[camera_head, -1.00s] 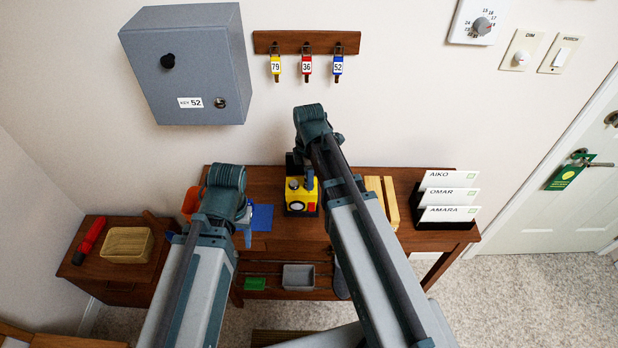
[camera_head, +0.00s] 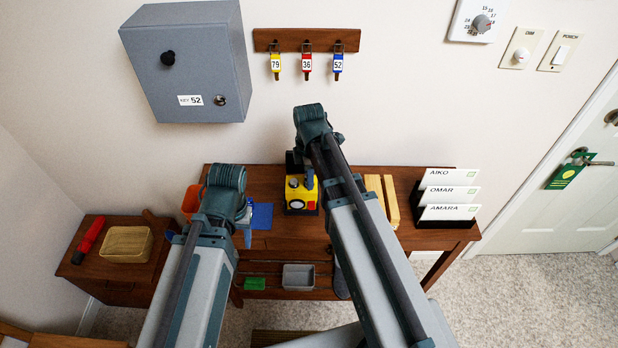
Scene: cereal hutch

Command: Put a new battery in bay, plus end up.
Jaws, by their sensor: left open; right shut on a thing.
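A yellow device (camera_head: 294,193) with a round white face, a red patch and a dark base is at the desk's middle. My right gripper (camera_head: 309,181) reaches down at its top and appears shut on it; the arm partly hides the contact. My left gripper (camera_head: 246,230) is open at the left part of the desk, beside a blue mat (camera_head: 262,216), largely hidden behind its own wrist. I cannot make out a battery or an open bay in this view.
The wooden desk (camera_head: 400,238) holds an orange container (camera_head: 190,203), wooden slats (camera_head: 383,195) and a card rack (camera_head: 447,222). A side table carries a basket (camera_head: 126,244) and red flashlight (camera_head: 88,236). A grey cabinet (camera_head: 185,62) and key rack (camera_head: 306,40) hang above.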

